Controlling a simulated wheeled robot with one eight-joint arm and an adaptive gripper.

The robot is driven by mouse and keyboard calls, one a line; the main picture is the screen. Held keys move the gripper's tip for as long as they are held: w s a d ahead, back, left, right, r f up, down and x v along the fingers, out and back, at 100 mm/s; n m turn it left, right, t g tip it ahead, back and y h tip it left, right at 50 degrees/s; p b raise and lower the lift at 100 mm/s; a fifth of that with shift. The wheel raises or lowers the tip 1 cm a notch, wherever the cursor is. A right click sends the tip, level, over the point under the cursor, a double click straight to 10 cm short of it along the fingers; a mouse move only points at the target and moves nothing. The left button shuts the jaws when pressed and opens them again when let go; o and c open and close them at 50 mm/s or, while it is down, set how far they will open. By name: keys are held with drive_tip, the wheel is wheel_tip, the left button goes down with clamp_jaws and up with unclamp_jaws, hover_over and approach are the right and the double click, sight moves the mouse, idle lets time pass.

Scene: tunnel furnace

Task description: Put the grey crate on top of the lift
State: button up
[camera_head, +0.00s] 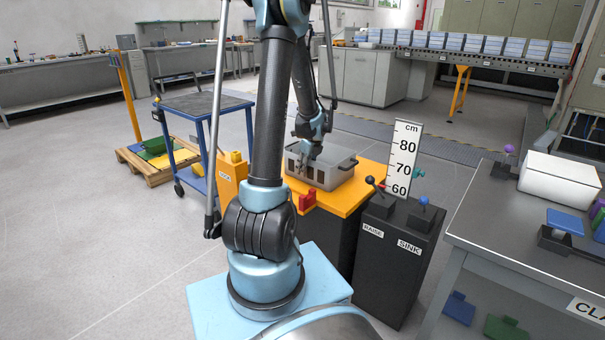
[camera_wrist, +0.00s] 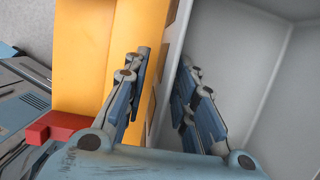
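The grey crate (camera_head: 328,177) is an open box with handles and appears to sit on the orange top of the lift (camera_head: 345,203) in the head view. My gripper (camera_head: 305,162) is at the crate's left wall, fingers pointing down. In the wrist view, my gripper (camera_wrist: 163,90) has its fingers apart on both sides of the crate's wall, one outside over the orange top (camera_wrist: 112,35) and one inside the crate (camera_wrist: 240,65). A gap shows beside the outer finger; whether the inner one touches the wall is unclear.
A dark control box (camera_head: 395,250) with RAISE and SINK levers stands right of the lift, before a height scale (camera_head: 404,158). A red block (camera_head: 307,201) is at the lift's near edge. A blue cart (camera_head: 205,105) stands left; a grey bench (camera_head: 500,220) is right.

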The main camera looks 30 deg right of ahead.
drive_tip(key=a+v, duration=0.1)
drive_tip(key=v, duration=0.8)
drive_tip(key=s+a+r+n, duration=0.25)
drive_tip(key=a+n, duration=0.25)
drive_tip(key=a, duration=0.3)
drive_tip(key=s+a+r+n+g, duration=0.1)
drive_tip(key=s+a+n, duration=0.2)
drive_tip(key=a+n, duration=0.3)
drive_tip(key=s+a+r+n, duration=0.2)
drive_tip(key=s+a+n, duration=0.15)
drive_tip(key=a, duration=0.55)
drive_tip(key=s+a+f+n, duration=0.2)
drive_tip(key=s+a+n, duration=0.3)
drive_tip(key=s+n, duration=0.2)
drive_tip(key=s+a+f+n+h, duration=0.1)
drive_tip(key=s+a+f+n, duration=0.2)
drive_tip(key=s+a+n, duration=0.3)
drive_tip(key=s+n, duration=0.1)
drive_tip(key=n, duration=0.3)
drive_tip(key=shift+s+a+f, duration=0.25)
drive_tip(key=shift+s+a, duration=0.05)
drive_tip(key=shift+s, duration=0.1)
drive_tip(key=shift+w+f, duration=0.2)
drive_tip(key=shift+w, duration=0.25)
